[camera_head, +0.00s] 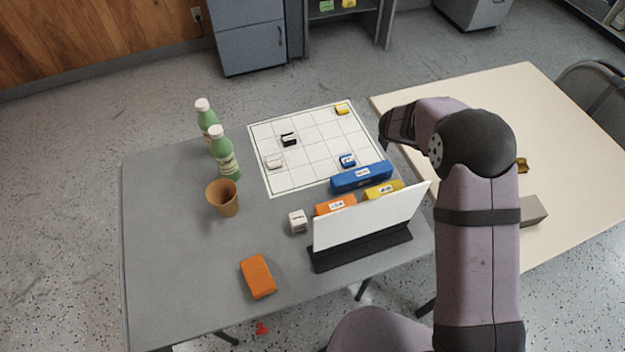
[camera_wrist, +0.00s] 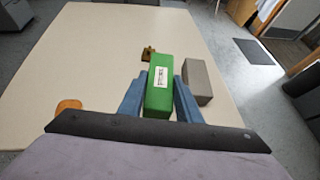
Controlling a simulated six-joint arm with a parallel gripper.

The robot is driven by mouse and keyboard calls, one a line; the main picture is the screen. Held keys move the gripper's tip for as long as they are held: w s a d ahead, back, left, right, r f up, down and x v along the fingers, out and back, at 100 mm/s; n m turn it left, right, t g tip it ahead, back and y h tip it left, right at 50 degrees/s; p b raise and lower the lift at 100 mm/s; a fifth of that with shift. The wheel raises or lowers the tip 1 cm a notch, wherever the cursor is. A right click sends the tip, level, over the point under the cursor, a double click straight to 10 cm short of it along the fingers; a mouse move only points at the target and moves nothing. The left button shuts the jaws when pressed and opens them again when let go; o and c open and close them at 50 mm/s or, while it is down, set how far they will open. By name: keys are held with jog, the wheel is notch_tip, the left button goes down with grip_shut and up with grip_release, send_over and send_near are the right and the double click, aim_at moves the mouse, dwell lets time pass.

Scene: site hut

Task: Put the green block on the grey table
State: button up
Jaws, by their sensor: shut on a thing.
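In the wrist view a green block (camera_wrist: 158,92) with a white label sits between the two blue fingers of my gripper (camera_wrist: 158,98). The gripper is shut on it, with the beige table (camera_wrist: 85,60) behind. I cannot tell how high the block is above that table. The grey table (camera_head: 180,270) stands on the left in the head view. There my arm hides the gripper and the green block.
The grey table bears two green bottles (camera_head: 224,158), a brown cup (camera_head: 222,198), a gridded white sheet (camera_head: 318,128), several blocks, an orange block (camera_head: 257,277) and a white panel (camera_head: 365,218). Its front left is clear. A grey block (camera_wrist: 197,82) lies on the beige table.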

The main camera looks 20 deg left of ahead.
jog(key=s+d+r+m+g+h+p, duration=0.1)
jog(key=s+d+r+m+g+p, duration=0.25)
jog(key=s+p, duration=0.35)
jog(key=s+d+r+m+g+h+p, duration=0.1)
jog(key=s+d+r+m+g+p, duration=0.1)
jog(key=s+r+p, duration=0.45)
jog(key=s+a+f+m+g+y+p, duration=0.1)
jog(key=s+a+m+g+y, duration=0.1)
jog(key=s+a+m+g, duration=0.3)
jog(key=s+a+m+g+y+p, duration=0.1)
jog(key=s+a+m+g+y, duration=0.15)
jog(key=s+m+g, duration=0.4)
jog(key=w+a+m+g+y+b, duration=0.15)
jog(key=a+m+y+b, duration=0.8)
jog(key=a, duration=1.15)
jog(key=w+a+f+m+t+y+b, duration=0.2)
jog(key=a+f+m+y+b, duration=0.4)
jog(key=a+f+b, duration=0.6)
jog(key=shift+w+a+f+m+t+y+b, duration=0.35)
jog(key=shift+a+m+b, duration=0.55)
jog(key=shift+b, duration=3.3)
jog(key=shift+s+a+f, duration=0.15)
